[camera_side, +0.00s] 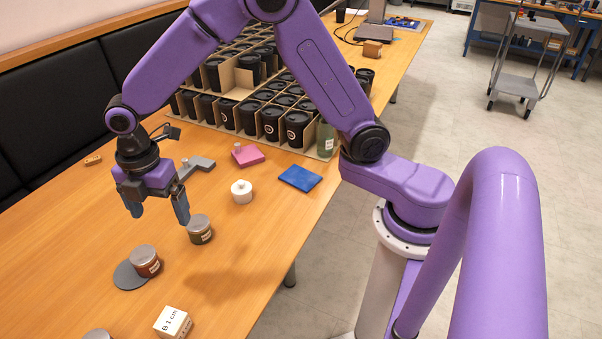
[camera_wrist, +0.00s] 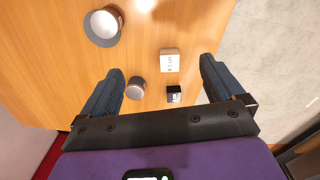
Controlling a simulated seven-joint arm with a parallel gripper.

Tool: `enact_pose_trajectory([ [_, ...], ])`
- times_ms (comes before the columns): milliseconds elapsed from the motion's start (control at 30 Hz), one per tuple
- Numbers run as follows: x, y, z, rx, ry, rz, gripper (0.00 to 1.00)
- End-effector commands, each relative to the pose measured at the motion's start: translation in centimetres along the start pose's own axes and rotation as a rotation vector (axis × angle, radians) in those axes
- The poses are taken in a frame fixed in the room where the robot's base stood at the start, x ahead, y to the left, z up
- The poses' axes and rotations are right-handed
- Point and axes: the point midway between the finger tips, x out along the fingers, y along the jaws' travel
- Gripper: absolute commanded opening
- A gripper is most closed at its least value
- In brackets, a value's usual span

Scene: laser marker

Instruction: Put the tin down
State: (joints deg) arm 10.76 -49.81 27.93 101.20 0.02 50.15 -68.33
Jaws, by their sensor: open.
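My gripper (camera_side: 159,212) is open and empty above the table, and its fingers also frame the wrist view (camera_wrist: 161,70). A red-brown tin with a grey lid (camera_side: 146,262) stands upright on a grey round disc (camera_side: 125,277), off towards the disc's right side. This tin (camera_wrist: 102,24) and disc also show at the upper left of the wrist view. A dark tin with a grey lid (camera_side: 200,230) stands upright on the bare table, below and right of my fingers in the side view. Another tin (camera_side: 97,335) is cut off by the bottom edge; it appears whole in the wrist view (camera_wrist: 135,89).
A white block marked B 1 cm (camera_side: 173,322) stands near the front. A small black block (camera_wrist: 174,94) shows in the wrist view. A white round piece (camera_side: 241,191), blue cloth-like item (camera_side: 300,178), pink block (camera_side: 247,155) and cardboard-divided black cups (camera_side: 271,122) lie farther back.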

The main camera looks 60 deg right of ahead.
Motion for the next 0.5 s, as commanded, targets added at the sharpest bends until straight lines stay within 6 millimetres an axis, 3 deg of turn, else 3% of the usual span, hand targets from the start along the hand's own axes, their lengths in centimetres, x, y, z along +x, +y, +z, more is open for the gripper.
enact_pose_trajectory([
  [200,-3.5,-8.2,0.8,0.206,0.006,0.006,0.95],
  [500,-5.9,-20.0,3.7,0.498,0.015,0.006,0.95],
])
